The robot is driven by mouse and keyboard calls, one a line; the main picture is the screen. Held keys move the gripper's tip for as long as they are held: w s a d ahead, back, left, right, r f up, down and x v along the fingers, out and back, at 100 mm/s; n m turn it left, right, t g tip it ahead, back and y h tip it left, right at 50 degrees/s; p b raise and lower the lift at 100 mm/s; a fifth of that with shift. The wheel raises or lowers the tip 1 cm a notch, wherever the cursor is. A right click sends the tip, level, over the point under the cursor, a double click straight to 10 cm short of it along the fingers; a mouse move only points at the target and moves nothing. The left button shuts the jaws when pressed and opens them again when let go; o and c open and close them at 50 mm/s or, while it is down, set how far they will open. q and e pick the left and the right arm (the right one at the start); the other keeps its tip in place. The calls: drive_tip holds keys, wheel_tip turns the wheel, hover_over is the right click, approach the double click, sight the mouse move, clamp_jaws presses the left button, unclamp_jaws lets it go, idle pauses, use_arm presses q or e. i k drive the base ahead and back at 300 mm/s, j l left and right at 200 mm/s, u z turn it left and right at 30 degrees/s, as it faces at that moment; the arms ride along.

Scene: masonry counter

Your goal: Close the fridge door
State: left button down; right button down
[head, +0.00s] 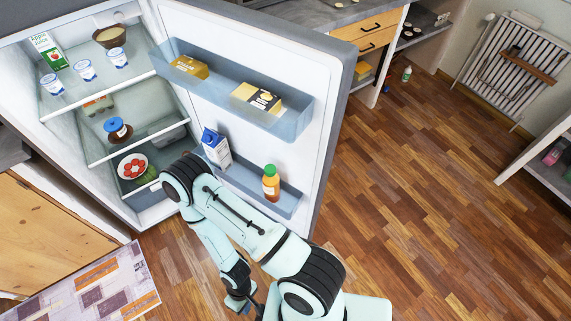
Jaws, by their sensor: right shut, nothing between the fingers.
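The fridge door (318,85) stands wide open, swung out to the right, with its white inner side facing me. The fridge (82,118) is open at the left, its lit shelves showing. My right arm is bent in front of the door's lower part and hides some of it. My right gripper (241,301) is low at the bottom of the view, shut and empty, below the door's lower bin. It looks apart from the door, though the arm hides part of the gap. My left gripper is not in view.
The door bins hold a milk carton (216,147), a juice bottle (271,183) and yellow packs (256,98). A patterned rug (95,290) lies at the lower left beside a wooden cabinet (50,235). The wooden floor (430,190) right of the door is clear.

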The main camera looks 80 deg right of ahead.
sight(312, 71)
drive_tip(key=k+l, duration=0.1)
drive_tip(key=k, duration=0.4)
drive_tip(key=k+l, duration=0.1)
drive_tip(key=k, duration=0.4)
drive_tip(key=k+l, duration=0.35)
drive_tip(key=l, duration=0.3)
drive_tip(key=k+l, duration=0.2)
drive_tip(key=l, duration=0.6)
drive_tip(key=k+l, duration=0.15)
drive_tip(key=l, duration=0.95)
drive_tip(key=i+l, duration=0.15)
drive_tip(key=l, duration=0.4)
drive_tip(key=i+l+u, duration=0.2)
drive_tip(key=l, duration=0.15)
drive_tip(key=l+u, duration=0.2)
drive_tip(key=l, duration=0.15)
drive_tip(key=i, duration=0.05)
